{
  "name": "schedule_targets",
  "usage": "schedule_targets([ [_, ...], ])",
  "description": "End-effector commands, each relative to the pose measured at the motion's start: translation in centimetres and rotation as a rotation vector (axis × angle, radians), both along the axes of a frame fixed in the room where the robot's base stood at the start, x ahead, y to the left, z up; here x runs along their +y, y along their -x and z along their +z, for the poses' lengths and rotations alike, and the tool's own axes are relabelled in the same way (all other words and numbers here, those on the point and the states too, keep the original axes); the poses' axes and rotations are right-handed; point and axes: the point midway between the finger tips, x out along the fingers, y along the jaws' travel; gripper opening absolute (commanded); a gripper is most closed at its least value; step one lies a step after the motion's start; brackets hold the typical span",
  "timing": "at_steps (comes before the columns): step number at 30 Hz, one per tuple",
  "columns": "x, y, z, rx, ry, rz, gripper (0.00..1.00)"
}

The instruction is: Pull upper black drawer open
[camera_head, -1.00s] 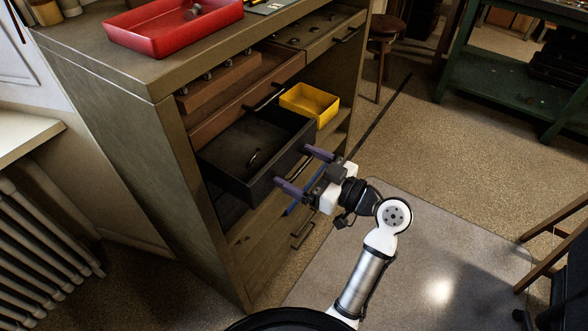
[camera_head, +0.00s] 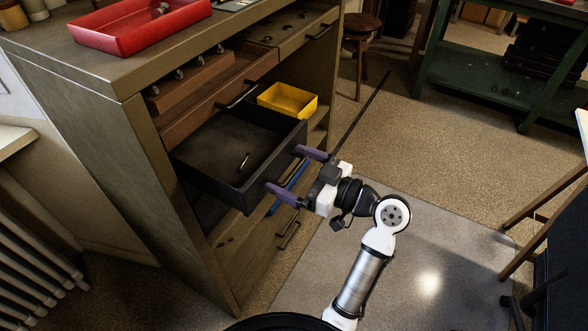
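The upper black drawer (camera_head: 222,188) juts well out of the wooden cabinet (camera_head: 110,150), and I look down into it. A small thin shiny item (camera_head: 244,161) lies inside it. My gripper (camera_head: 284,168) is at the drawer's front face. Its two purple fingers are spread wide apart, with their tips at or very near the front panel. A bit of what looks like the handle (camera_head: 293,171) shows between the fingers. I cannot tell whether the fingers touch it.
A brown wooden drawer (camera_head: 210,118) above is also out. A yellow bin (camera_head: 288,100) sits beside the black drawer. A red tray (camera_head: 140,25) is on the cabinet top. A radiator (camera_head: 35,245) stands left, a stool (camera_head: 362,30) and green bench (camera_head: 480,75) behind.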

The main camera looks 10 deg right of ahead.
Motion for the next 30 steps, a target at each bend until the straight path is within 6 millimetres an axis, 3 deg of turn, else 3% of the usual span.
schedule_targets([
  [8,-0.8,0.5,-0.2,0.001,-0.001,-0.003,1.00],
  [21,-8.4,6.0,-0.2,-0.002,0.000,-0.005,1.00],
  [30,-11.0,8.0,-0.1,0.000,0.000,-0.001,1.00],
])
